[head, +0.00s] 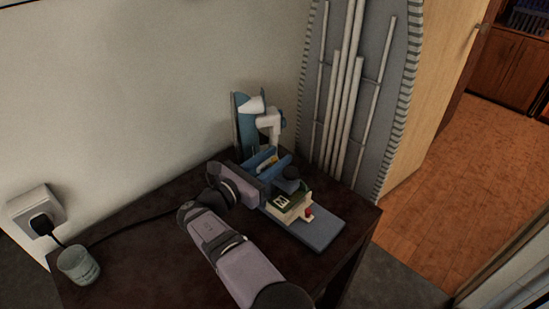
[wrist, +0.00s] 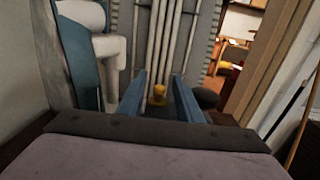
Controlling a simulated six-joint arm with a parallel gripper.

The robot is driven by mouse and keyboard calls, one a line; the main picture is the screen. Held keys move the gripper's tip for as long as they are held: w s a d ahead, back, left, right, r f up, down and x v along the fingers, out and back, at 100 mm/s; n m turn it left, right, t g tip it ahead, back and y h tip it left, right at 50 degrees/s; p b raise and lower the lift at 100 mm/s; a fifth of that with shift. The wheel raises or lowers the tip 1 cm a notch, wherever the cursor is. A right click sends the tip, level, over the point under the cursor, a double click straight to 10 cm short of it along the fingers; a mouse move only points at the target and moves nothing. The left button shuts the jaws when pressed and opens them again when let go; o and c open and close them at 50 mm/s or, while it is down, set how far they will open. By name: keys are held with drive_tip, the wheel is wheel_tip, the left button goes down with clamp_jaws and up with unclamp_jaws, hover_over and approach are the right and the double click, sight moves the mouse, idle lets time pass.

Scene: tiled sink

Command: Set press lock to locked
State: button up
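The press stands on the dark table. It has a blue base plate (head: 322,230), a blue upright (head: 243,128) and a white bent arm (head: 270,122). A green and cream block (head: 288,206) with a small red knob (head: 308,212) sits on the base. A yellow knob (wrist: 158,94) shows between my gripper's fingers in the wrist view. My gripper (wrist: 159,97) is open, its two blue fingers apart, with the knob beyond or between them; contact cannot be told. In the head view my gripper (head: 266,161) is beside the upright. Which part is the lock, and its setting, is unclear.
A dark round part (head: 291,180) stands just right of my gripper. A pale cup (head: 78,265) and a plugged-in socket (head: 38,216) are at the left. An ironing board (head: 362,70) leans behind the table. The table's left middle is mostly clear, crossed by a black cable.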

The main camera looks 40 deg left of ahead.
clamp_jaws()
drive_tip(key=shift+s+f, duration=0.1)
drive_tip(key=shift+s, duration=1.1)
unclamp_jaws()
drive_tip(key=s, duration=0.7)
drive_tip(key=shift+s+d, duration=0.2)
drive_tip(key=shift+d, duration=0.05)
drive_tip(key=shift+w+b, duration=0.1)
drive_tip(key=shift+b, duration=0.2)
